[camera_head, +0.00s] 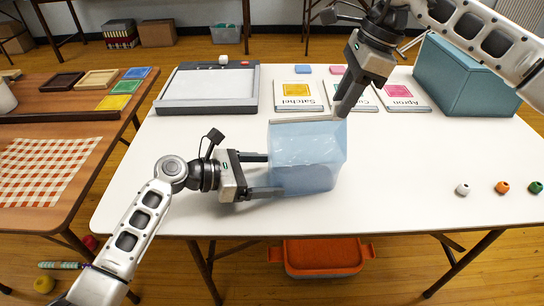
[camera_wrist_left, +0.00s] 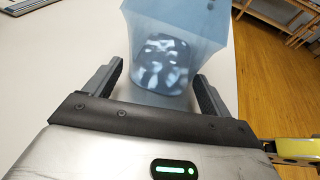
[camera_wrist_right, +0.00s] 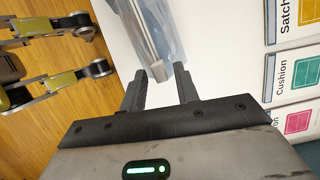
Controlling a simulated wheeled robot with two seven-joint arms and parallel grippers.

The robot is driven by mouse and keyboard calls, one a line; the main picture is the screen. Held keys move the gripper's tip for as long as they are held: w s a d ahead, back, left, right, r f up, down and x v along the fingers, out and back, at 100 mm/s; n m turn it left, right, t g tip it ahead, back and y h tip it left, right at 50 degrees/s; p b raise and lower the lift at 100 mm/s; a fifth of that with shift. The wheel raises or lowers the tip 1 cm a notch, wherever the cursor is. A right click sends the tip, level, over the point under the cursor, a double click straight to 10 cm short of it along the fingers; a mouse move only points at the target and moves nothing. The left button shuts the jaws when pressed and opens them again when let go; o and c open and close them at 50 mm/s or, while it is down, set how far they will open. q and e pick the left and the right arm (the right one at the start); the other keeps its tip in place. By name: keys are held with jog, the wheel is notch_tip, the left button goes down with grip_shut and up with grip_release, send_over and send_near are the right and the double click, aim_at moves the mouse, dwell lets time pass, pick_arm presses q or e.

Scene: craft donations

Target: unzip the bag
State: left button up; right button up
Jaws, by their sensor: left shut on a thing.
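The bag (camera_head: 305,160) is translucent blue and stands on the white table near its front edge. Its zip strip (camera_head: 305,119) runs along the top, and a pale, blurry content shows through the side. My left gripper (camera_head: 275,175) is shut on the lower body of the bag, one finger on each side; the bag also shows in the left wrist view (camera_wrist_left: 165,60). My right gripper (camera_head: 344,108) is at the right end of the zip strip. In the right wrist view its fingers (camera_wrist_right: 160,80) are apart, with the strip's end just beyond the tips. I cannot make out the zip pull.
Label cards (camera_head: 295,95) lie behind the bag, one partly hidden by my right arm. A grey-framed tray (camera_head: 210,103) is at back left, a teal box (camera_head: 465,80) at back right. Small beads (camera_head: 501,187) lie at right. The table's front right is mostly clear.

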jog(key=c, duration=0.6)
jog(key=shift+a, duration=0.1)
jog(key=shift+c, duration=0.2)
pick_arm(q)
jog(key=shift+s+d+r, duration=0.1)
pick_arm(e)
jog(key=shift+w+a+f, duration=0.1)
jog(key=shift+w+a, duration=0.05)
jog(key=shift+a, duration=2.3)
jog(key=shift+w+a+f, duration=0.1)
jog(key=shift+a, duration=2.3)
jog(key=o, duration=0.9)
jog(key=shift+r, duration=0.1)
jog(key=shift+c, duration=0.2)
jog(key=shift+r, duration=0.1)
jog(key=shift+c, duration=1.1)
notch_tip(320, 180, up, 7)
